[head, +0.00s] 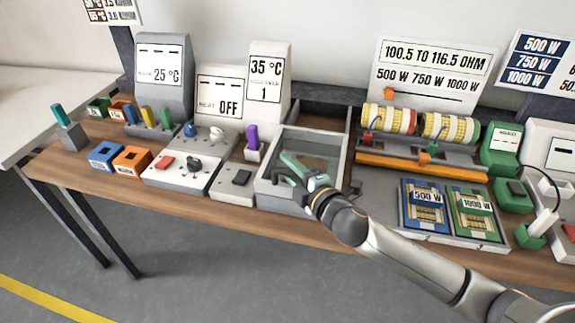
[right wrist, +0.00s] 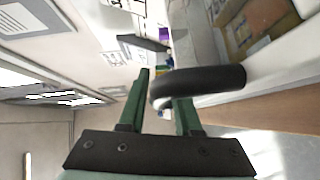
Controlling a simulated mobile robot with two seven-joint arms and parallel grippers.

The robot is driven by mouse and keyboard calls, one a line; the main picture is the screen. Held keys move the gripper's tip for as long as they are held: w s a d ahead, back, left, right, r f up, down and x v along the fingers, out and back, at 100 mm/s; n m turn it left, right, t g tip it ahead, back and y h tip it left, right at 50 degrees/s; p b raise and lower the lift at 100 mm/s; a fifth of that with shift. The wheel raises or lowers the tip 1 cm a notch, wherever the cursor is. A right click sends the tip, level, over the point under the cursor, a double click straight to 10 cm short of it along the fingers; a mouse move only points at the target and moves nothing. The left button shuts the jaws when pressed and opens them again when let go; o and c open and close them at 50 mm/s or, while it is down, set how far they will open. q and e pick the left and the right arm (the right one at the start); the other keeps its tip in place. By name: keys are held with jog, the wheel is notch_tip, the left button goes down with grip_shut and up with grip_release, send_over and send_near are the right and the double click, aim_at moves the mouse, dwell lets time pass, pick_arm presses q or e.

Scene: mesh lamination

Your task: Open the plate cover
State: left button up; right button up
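The plate cover (head: 270,165) is a light grey square frame on a box in the middle of the bench. It looks shut, and a brown plate shows inside its window. In the right wrist view the brown plate (right wrist: 262,22) shows at the upper right. My right gripper (head: 290,168) is at the front of the cover, partly over the window. In the right wrist view its green fingers (right wrist: 160,108) are apart. A thick black curved handle (right wrist: 205,82) passes in front of the right finger; I cannot tell whether the fingers touch it. My left gripper is not in view.
A purple-topped block (head: 251,140) and a small switch box (head: 236,183) stand left of the cover. To its right are wire coils (head: 448,128) and a tray with blue and green plates (head: 425,205). Display panels (head: 268,80) stand behind. Floor is clear in front.

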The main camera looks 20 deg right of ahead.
jog(key=shift+w, duration=0.15)
grip_shut()
dwell(1.4)
